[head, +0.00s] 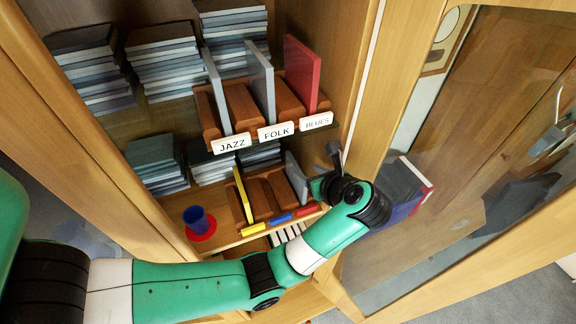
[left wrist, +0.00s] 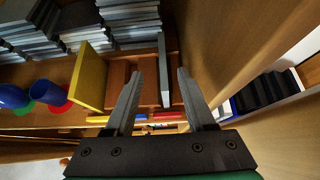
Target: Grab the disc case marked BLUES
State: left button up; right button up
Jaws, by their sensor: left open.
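A red disc case (head: 301,73) stands upright in the upper wooden rack (head: 243,107), behind the label BLUES (head: 316,122). Grey cases stand behind the labels JAZZ (head: 231,144) and FOLK (head: 275,131). My left gripper (head: 334,153) is below the BLUES label, at the right end of the lower shelf. In the left wrist view the same gripper (left wrist: 159,74) is open, its two fingers apart. A grey case (left wrist: 163,72) of the lower rack appears between the fingers in that view; I cannot tell whether they touch it. The red case is not visible there.
The lower rack (head: 266,196) holds a yellow case (head: 243,195) and a grey case, with coloured strips in front. A blue cup (head: 196,219) stands on a red disc at left. Stacks of cases fill the shelves. A cabinet post (head: 395,80) is close on the right.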

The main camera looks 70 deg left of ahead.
aim_at(297, 167)
pick_arm(q)
jog(key=p+x, duration=0.1)
jog(key=x, duration=0.4)
jog(key=shift+a+f+p, duration=0.2)
jog(key=shift+f+p, duration=0.15)
jog(key=shift+f+p+x, duration=0.2)
jog(key=shift+p+x, duration=0.45)
jog(key=shift+x, duration=2.1)
jog(key=shift+w+d, duration=0.2)
grip_shut()
